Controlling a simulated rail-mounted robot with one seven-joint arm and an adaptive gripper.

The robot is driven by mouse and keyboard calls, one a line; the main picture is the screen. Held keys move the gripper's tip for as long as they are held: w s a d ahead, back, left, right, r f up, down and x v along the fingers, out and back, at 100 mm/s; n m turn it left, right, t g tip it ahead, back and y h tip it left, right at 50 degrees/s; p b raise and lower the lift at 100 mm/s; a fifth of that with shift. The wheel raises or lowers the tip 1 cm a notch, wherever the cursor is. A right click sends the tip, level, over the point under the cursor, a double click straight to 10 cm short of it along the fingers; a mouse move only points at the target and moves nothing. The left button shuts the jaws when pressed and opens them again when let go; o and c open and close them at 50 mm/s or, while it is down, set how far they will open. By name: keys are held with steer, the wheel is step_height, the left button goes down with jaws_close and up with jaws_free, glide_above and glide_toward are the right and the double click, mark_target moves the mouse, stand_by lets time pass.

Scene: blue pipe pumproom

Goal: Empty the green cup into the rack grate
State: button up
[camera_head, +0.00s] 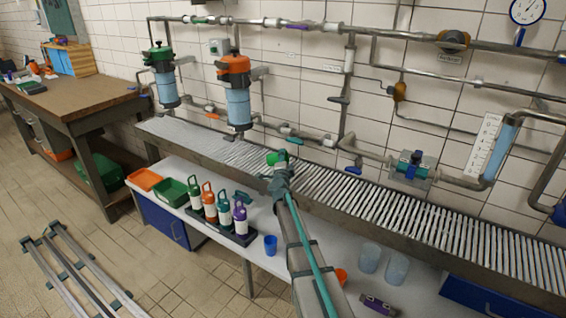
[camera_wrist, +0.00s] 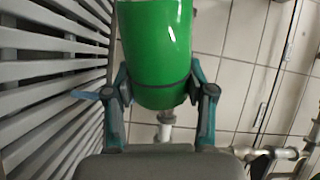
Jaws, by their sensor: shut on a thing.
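The green cup (camera_head: 273,158) is held in my gripper (camera_head: 282,172) over the rack grate (camera_head: 380,207). In the wrist view, the green cup (camera_wrist: 156,45) fills the top middle, and the two fingers of my gripper (camera_wrist: 160,95) press on its sides. The cup's opening and contents are hidden. In the wrist view the slats of the grate (camera_wrist: 50,72) run down the left side. In the head view the cup looks tilted to the left, just above the slats; I cannot tell whether it touches them.
Pipes and two filter housings, green-topped (camera_head: 164,75) and orange-topped (camera_head: 236,90), stand behind the grate. Below it, a white bench holds several bottles (camera_head: 218,208), a blue cup (camera_head: 270,245), clear cups (camera_head: 397,268), an orange tray (camera_head: 145,179) and a green tray (camera_head: 173,191).

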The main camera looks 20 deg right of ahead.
steer(key=shift+s+d+f+m+b, duration=0.15)
steer(key=shift+f+m+b, duration=0.3)
steer(key=shift+m+b, duration=0.3)
steer(key=shift+w+d+f+m+b, duration=0.15)
steer(key=shift+f+m+b, duration=0.35)
steer(key=shift+b, duration=0.3)
steer(key=shift+s+d+r+m+b, duration=0.2)
steer(key=shift+m+b, duration=0.35)
steer(key=shift+m, duration=0.5)
